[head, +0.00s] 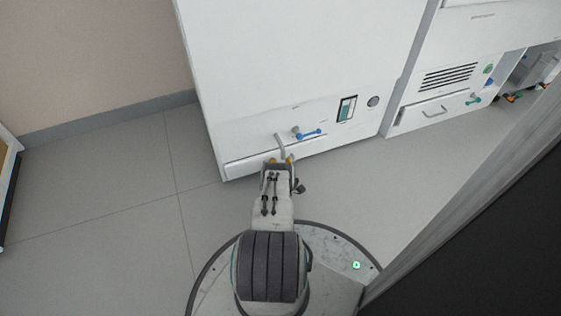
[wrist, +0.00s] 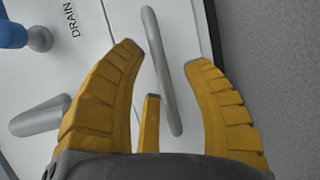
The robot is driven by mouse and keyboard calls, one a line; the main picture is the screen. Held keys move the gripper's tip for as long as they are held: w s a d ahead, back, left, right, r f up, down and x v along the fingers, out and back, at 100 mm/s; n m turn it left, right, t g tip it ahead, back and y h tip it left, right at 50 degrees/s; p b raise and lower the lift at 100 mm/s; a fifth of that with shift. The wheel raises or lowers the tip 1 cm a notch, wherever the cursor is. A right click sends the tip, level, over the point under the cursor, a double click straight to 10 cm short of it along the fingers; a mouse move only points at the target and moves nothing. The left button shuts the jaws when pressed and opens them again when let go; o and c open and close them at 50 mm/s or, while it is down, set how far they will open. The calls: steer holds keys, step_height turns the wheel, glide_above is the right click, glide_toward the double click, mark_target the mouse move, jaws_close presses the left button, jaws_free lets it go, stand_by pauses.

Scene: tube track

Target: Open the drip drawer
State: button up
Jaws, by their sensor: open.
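The drip drawer (head: 243,167) seems to be the low white front at the base of the white cabinet; my arm covers part of it. A grey bar handle (head: 281,146) shows just beyond my gripper (head: 281,160). In the wrist view my gripper (wrist: 165,58) is open, its yellow fingers spread. The long grey handle (wrist: 162,72) runs through the gap between them, lower part nearer the middle. I cannot tell whether the fingertips reach around it or are still short of it. No contact is clear.
A blue lever (head: 308,133) sits right of the handle; its blue part (wrist: 12,33) shows near a DRAIN label (wrist: 72,20). A grey rod (wrist: 52,116) lies left of my fingers. A second cabinet (head: 440,90) stands right.

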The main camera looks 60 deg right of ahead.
jaws_close()
stand_by(0.5)
